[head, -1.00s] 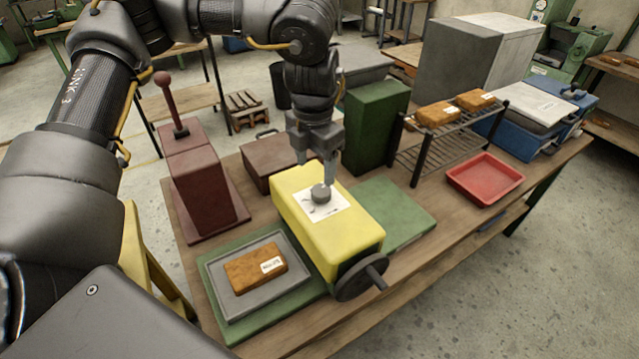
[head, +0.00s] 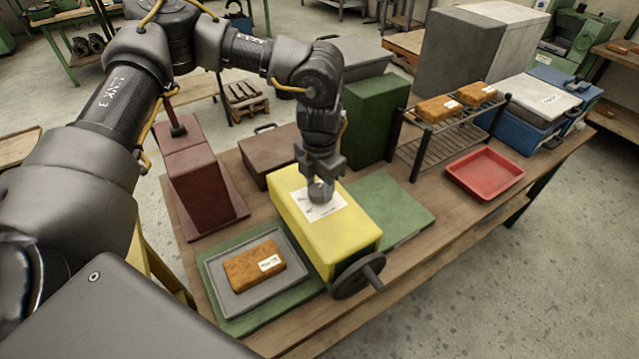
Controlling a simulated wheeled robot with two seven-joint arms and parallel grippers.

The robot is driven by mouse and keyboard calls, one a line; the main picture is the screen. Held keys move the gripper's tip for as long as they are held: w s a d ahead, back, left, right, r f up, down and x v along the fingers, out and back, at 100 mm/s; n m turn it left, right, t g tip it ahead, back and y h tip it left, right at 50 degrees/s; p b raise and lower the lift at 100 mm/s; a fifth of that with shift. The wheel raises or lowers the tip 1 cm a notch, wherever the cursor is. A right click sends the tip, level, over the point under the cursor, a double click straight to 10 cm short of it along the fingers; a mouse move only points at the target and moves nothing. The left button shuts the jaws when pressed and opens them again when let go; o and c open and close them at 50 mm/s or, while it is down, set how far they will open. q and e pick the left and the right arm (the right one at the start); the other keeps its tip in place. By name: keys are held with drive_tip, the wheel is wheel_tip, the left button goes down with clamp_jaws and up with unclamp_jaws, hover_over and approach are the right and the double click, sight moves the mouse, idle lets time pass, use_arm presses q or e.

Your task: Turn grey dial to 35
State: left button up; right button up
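The grey dial (head: 320,192) is a small round knob on a white scale plate (head: 329,207) on top of the yellow machine (head: 335,234). My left gripper (head: 322,184) points down right at the dial and covers much of it. Its fingers are seen nearly edge-on, so I cannot tell whether they are closed on the dial. The scale's marks are too small to read, so the dial's setting is unclear. My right gripper is not in view.
A dark handwheel (head: 358,277) sits on the machine's front. A grey tray (head: 225,290) with an orange-brown block (head: 253,266) lies left. A maroon lever box (head: 200,185), green box (head: 376,120), wire rack (head: 440,138) and red tray (head: 485,173) stand around.

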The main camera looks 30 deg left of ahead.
use_arm(q)
drive_tip(key=c, duration=0.5)
drive_tip(key=shift+o, duration=0.2)
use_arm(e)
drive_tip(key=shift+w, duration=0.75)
